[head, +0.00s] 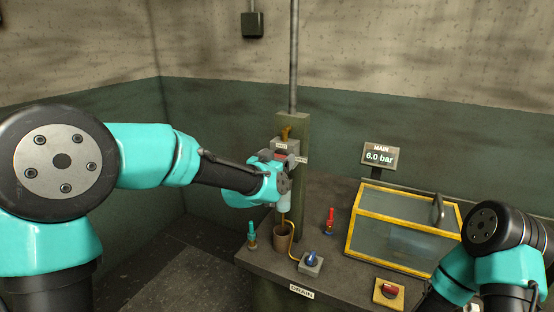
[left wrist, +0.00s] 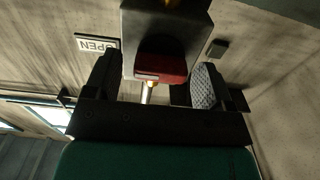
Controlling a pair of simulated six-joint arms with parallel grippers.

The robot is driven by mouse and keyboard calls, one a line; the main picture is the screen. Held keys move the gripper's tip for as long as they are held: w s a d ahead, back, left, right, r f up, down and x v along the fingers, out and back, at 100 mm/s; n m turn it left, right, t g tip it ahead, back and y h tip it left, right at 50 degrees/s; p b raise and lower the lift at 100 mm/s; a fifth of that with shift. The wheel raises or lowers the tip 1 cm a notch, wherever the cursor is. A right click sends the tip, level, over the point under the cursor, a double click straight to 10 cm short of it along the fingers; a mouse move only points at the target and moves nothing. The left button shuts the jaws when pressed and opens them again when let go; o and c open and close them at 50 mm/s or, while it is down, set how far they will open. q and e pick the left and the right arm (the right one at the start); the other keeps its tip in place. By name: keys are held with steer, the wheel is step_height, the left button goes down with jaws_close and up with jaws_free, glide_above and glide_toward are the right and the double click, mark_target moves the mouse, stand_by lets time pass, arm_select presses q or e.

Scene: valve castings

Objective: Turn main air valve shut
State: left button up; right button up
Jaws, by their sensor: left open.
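The main air valve is a grey block (head: 285,146) on a green post, with small labels on it and brass pipework above. Its red handle shows in the left wrist view (left wrist: 160,68), in front of the grey valve block (left wrist: 165,28). My left gripper (head: 284,178) is at the valve and hides part of it in the head view. In the left wrist view my open left gripper (left wrist: 150,90) has one finger on each side of the red handle, with gaps visible. An OPEN label (left wrist: 97,43) shows inverted beside the block. My right gripper is out of view.
A display (head: 380,156) reads MAIN 6.0 bar. A yellow-framed clear box (head: 398,235) stands on the grey bench at right. A cup (head: 283,235), a blue knob (head: 312,258), a teal-topped piece (head: 251,236), a red-topped piece (head: 329,221) and a red-and-yellow switch (head: 388,291) are on the bench.

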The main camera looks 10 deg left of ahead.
arm_select(q)
steer(key=shift+c, duration=0.3)
steer(key=c, duration=0.9)
steer(key=shift+n, duration=0.4)
steer(key=n, duration=0.8)
steer(key=shift+a+n, duration=0.15)
steer(key=shift+n, duration=0.25)
steer(key=shift+f+n, duration=0.2)
steer(key=shift+n, duration=4)
